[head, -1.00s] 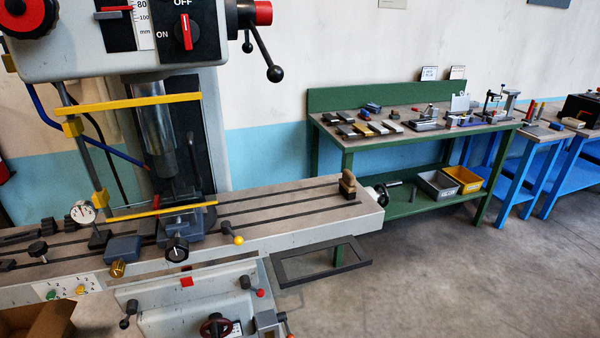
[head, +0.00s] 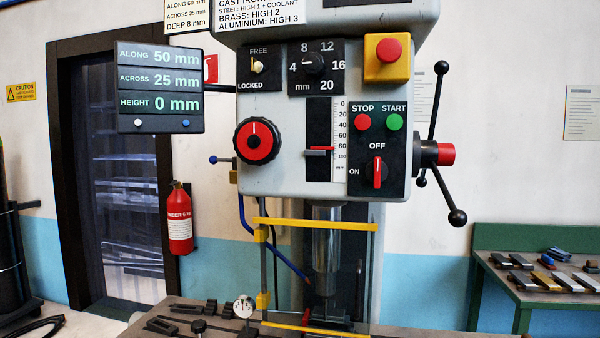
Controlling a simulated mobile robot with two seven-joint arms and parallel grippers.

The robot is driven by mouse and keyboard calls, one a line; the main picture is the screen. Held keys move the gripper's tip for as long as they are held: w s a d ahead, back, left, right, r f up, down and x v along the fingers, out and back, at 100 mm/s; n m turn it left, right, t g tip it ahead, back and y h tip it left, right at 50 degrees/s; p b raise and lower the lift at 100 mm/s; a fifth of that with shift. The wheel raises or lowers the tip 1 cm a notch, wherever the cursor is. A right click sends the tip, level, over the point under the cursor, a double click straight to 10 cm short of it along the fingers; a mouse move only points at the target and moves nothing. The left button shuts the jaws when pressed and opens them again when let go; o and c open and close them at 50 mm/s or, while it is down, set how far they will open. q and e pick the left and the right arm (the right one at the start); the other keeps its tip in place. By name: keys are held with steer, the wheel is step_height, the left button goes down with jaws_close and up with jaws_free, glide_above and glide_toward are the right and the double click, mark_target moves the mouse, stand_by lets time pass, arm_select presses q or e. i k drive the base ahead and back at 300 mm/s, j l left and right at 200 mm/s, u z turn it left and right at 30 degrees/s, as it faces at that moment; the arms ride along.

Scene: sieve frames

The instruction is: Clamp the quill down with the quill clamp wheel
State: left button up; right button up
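The milling machine's head (head: 285,85) fills the middle of the head view. A round black wheel with a red centre and a white mark (head: 257,141), which looks like the quill clamp wheel, sits on the head's lower left corner. The silver quill (head: 327,240) hangs below the head, partly behind a yellow-framed guard (head: 320,224). A red pointer (head: 319,149) stands between 80 and 100 on the mm depth scale. A small knob (head: 257,67) sits between FREE and LOCKED. Neither of my grippers is in view.
A three-armed feed lever (head: 440,154) sticks out on the head's right. A readout (head: 160,87) on an arm hangs at its left, showing 50, 25 and 0 mm. The machine table (head: 180,315) lies below. A green bench (head: 535,300) stands at the right.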

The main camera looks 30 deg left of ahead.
mark_target(257, 141)
steer(key=u, duration=1.15)
